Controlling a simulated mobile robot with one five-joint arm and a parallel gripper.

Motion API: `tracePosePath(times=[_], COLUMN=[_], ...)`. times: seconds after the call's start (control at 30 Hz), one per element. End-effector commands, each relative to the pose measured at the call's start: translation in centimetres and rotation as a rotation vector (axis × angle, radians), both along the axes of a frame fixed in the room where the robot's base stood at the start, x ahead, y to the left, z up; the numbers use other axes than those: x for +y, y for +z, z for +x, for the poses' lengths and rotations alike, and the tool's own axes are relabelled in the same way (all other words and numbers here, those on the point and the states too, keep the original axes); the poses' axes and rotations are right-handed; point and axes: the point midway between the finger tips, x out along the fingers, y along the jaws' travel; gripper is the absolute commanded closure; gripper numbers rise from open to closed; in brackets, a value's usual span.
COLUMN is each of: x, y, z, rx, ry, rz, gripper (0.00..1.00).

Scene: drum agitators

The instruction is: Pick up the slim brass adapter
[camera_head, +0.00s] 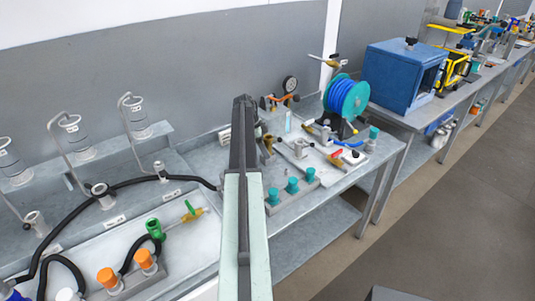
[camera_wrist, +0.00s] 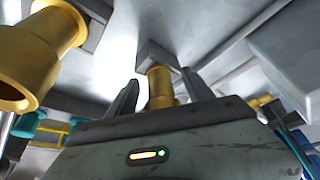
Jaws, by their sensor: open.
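In the wrist view, my gripper (camera_wrist: 159,78) is open, with one dark finger on each side of a slim brass adapter (camera_wrist: 160,88). The adapter is seated against a grey block, and its lower end is hidden behind my gripper body. I cannot tell whether either finger touches it. A larger-looking brass piece (camera_wrist: 35,58) with a flared end is close at the upper left, outside the fingers. In the head view, a small brass piece (camera_head: 267,144) shows just right of my arm; my fingers are hidden there.
Teal-capped fittings (camera_head: 292,186) stand in a grey block right of my arm. A teal hose reel (camera_head: 347,98) and a pressure gauge (camera_head: 290,84) are farther back. Black hose (camera_head: 130,182) crosses the bench at left. Another brass part (camera_wrist: 260,102) shows right in the wrist view.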

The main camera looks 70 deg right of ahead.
Motion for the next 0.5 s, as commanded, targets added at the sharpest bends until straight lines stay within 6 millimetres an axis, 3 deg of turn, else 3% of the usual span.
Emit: tracePosePath(times=[0.1, 0.3, 0.33, 0.5], x=[0.00, 0.00, 0.00, -0.01], y=[0.22, 0.23, 0.23, 0.23], z=[0.02, 0.02, 0.02, 0.01], rx=[0.000, 0.000, 0.000, 0.000], ry=[0.000, 0.000, 0.000, 0.000], rz=[0.000, 0.000, 0.000, 0.000], gripper=[0.40, 0.95, 1.00, 1.00])
